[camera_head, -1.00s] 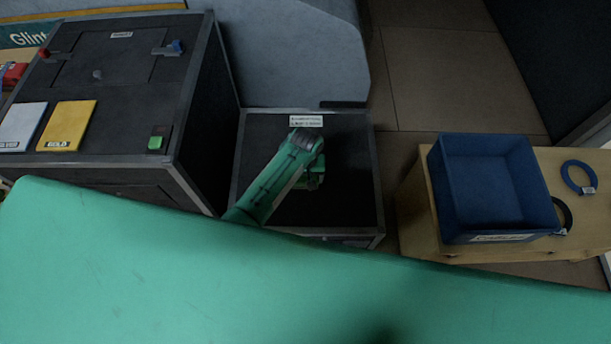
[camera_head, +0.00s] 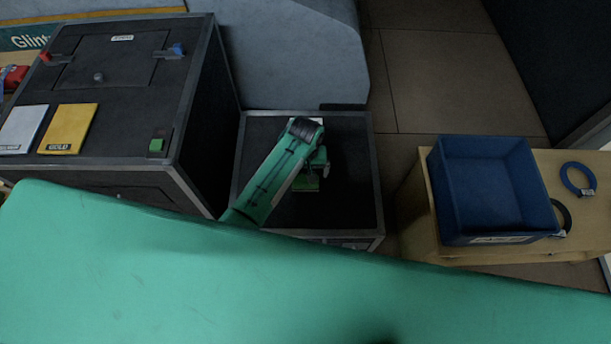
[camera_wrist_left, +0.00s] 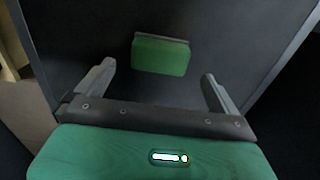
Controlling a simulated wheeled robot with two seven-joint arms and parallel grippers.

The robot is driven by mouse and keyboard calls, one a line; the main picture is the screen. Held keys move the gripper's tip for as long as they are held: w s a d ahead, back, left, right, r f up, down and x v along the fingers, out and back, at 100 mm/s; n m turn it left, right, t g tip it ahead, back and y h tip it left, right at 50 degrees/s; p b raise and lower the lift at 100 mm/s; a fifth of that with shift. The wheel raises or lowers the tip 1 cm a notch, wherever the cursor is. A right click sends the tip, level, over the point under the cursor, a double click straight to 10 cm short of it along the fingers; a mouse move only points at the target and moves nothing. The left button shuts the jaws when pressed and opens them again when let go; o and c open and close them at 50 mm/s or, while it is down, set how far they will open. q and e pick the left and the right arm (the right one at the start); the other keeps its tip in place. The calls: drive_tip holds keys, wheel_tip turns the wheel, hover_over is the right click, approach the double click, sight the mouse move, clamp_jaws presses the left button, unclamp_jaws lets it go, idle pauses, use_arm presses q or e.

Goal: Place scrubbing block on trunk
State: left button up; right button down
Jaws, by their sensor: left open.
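A green scrubbing block (camera_wrist_left: 161,55) with a dark grey edge lies on a dark flat top in the left wrist view. In the head view, a green patch that looks like this block (camera_head: 304,184) shows on the low black box (camera_head: 350,205), partly under my arm. My left gripper (camera_wrist_left: 158,73) is open and empty, with the block ahead of and between its fingers, apart from them. In the head view the left gripper (camera_head: 314,172) is mostly hidden by its own wrist over the low box. My right gripper is out of view. I cannot tell which black box is the trunk.
A taller black box (camera_head: 120,85) at left carries a white pad (camera_head: 20,128), a yellow pad (camera_head: 68,128) and a small green block (camera_head: 157,145). A blue bin (camera_head: 485,190) and a blue ring (camera_head: 578,178) sit on a wooden bench (camera_head: 425,215) at right.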

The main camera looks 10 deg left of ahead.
sight(305, 179)
use_arm(q)
wheel_tip(305, 179, up, 6)
drive_tip(key=shift+r, duration=0.25)
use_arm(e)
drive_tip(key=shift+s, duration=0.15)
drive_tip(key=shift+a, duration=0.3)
use_arm(q)
drive_tip(key=shift+f, duration=0.1)
